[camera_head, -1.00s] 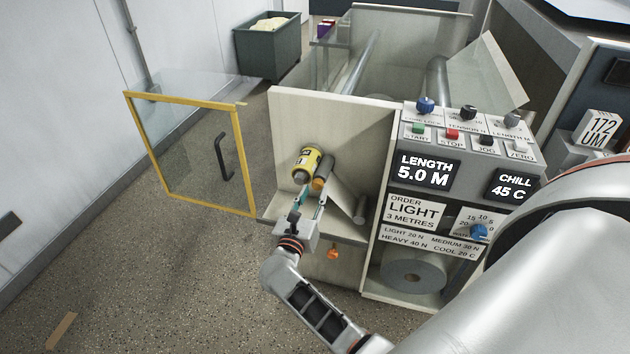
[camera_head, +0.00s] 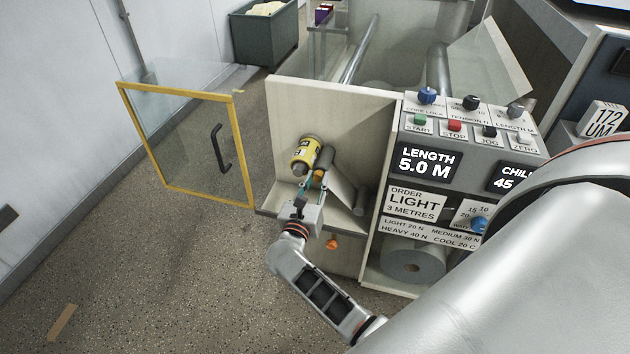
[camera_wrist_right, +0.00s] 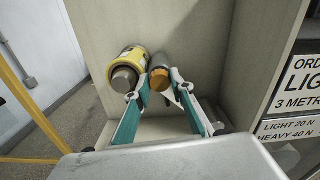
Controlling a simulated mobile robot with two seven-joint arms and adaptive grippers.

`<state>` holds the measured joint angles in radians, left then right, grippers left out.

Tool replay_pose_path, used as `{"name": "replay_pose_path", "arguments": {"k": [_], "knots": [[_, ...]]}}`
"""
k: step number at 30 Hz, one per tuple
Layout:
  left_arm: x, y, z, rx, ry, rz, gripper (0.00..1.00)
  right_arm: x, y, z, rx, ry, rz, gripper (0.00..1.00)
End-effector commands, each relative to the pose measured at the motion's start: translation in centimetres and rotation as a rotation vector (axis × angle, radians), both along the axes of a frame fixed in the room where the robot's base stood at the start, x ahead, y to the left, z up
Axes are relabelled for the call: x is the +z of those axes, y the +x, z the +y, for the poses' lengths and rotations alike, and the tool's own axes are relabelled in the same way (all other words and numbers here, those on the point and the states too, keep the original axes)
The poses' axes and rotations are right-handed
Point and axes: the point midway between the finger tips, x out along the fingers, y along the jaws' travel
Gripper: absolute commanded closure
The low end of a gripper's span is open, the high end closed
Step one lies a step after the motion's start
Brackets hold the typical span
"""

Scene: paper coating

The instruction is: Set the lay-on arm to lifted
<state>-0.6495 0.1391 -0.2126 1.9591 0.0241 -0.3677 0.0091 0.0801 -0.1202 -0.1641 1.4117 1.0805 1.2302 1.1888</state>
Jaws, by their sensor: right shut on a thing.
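My right gripper (camera_head: 313,186) is at the open bay on the machine's left. The roller lies against a yellow roll (camera_head: 304,153) with a grey core; the roll is just left of the fingers in the wrist view (camera_wrist_right: 127,68). The rest of the lay-on arm is hidden or unclear. My left gripper is out of view.
A yellow-framed clear door (camera_head: 183,140) stands open at left. A slanted plate and a grey roller (camera_head: 360,202) are right of the gripper. An orange knob (camera_head: 331,243) is below the ledge. The control panel (camera_head: 430,180) stands at right.

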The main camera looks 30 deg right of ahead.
Motion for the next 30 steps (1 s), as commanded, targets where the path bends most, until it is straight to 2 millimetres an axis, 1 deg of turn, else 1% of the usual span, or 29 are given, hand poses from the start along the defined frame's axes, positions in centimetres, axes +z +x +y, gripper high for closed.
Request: {"name": "replay_pose_path", "arguments": {"k": [8,16,21,30], "knots": [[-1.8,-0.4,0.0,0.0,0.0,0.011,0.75,-0.3,-1.9,-1.6,0.0,0.101,-0.119,1.0],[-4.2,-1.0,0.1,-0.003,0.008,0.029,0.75,-0.9,-4.0,-3.4,0.001,0.221,-0.259,1.0],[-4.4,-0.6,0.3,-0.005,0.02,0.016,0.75,-1.2,-5.0,-4.2,0.001,0.279,-0.326,1.0],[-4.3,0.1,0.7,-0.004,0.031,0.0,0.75,-1.2,-5.7,-4.9,0.0,0.328,-0.384,1.0]]}}
